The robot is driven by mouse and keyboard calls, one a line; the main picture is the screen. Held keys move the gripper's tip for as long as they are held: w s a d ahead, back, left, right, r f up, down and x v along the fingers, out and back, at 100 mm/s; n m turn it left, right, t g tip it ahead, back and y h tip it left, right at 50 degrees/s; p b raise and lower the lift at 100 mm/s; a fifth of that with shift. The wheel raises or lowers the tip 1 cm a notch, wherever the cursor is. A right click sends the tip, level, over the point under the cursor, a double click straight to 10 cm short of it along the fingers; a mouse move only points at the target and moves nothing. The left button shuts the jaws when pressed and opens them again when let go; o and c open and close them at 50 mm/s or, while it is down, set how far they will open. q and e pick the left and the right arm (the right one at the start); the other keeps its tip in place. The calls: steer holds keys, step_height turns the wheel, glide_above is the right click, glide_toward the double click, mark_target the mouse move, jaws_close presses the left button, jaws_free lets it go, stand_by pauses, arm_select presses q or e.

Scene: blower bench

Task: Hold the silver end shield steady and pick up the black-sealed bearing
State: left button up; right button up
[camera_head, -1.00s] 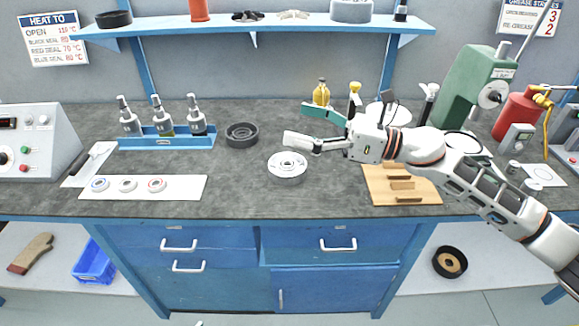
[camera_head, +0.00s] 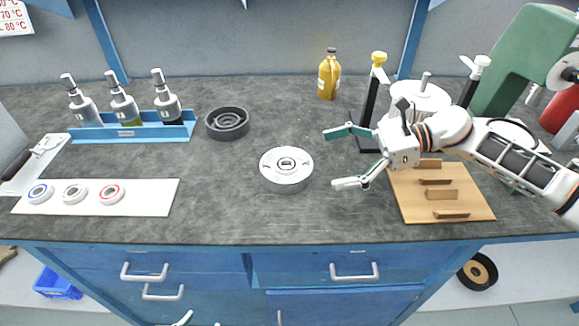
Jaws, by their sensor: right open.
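The silver end shield (camera_head: 286,180) is a round part lying flat on the bench near the middle. My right gripper (camera_head: 345,158) is open and empty just right of it, its two fingers spread and pointing at it, with a gap between. The bearing with the dark seal (camera_head: 75,194) lies between a blue-ringed and a red-ringed bearing on a white mat (camera_head: 150,198) at the left; its seal colour is hard to make out. Small pale tips at the bottom edge, probably of my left gripper (camera_head: 198,320), are mostly cut off.
A dark round housing (camera_head: 228,123) stands behind the shield to the left. A blue rack (camera_head: 135,133) holds three bottles. A wooden board (camera_head: 425,208) lies under my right arm. A yellow bottle (camera_head: 329,76) stands at the back. Bench between mat and shield is clear.

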mark_target(298, 167)
steer(key=x, duration=0.3)
steer(key=shift+s+a+r, duration=0.1)
steer(key=shift+a+r, duration=0.1)
steer(key=x, duration=0.4)
steer(key=shift+a+f, duration=0.1)
steer(key=shift+f, duration=0.25)
steer(key=shift+a+f, duration=0.15)
steer(key=shift+a, duration=0.65)
arm_select(q)
steer(key=shift+r, duration=0.2)
